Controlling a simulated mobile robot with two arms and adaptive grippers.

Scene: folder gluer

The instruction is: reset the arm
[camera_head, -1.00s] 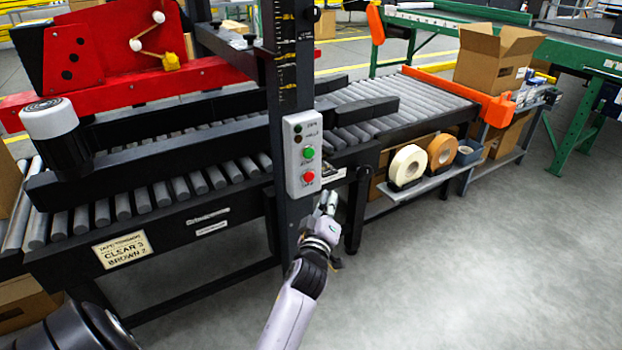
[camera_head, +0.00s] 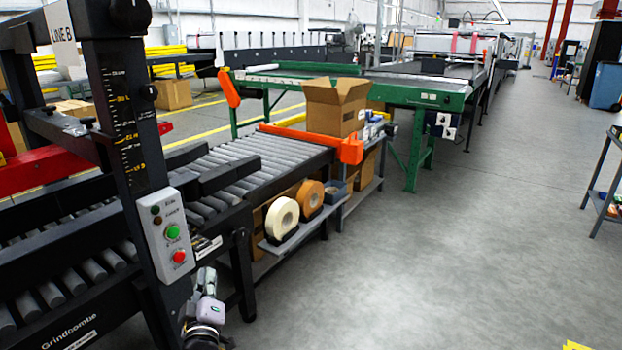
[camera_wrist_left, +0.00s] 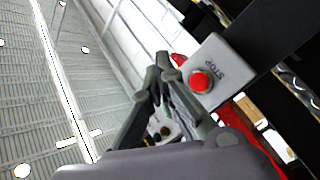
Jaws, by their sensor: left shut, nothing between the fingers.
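My left gripper (camera_head: 207,283) is at the bottom of the head view, just below and to the right of the grey control box (camera_head: 168,236) on the black post. It is shut and holds nothing. The box has a green button (camera_head: 172,232) and a red button (camera_head: 179,256) below it. In the left wrist view the shut fingers (camera_wrist_left: 162,75) point up beside the box's red STOP button (camera_wrist_left: 201,81), apart from it as far as I can tell. My right gripper is in neither view.
A black roller conveyor (camera_head: 255,150) runs behind the post. Tape rolls (camera_head: 283,218) sit on a low shelf beside it. An open cardboard box (camera_head: 335,105) stands near a green-framed conveyor (camera_head: 425,98).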

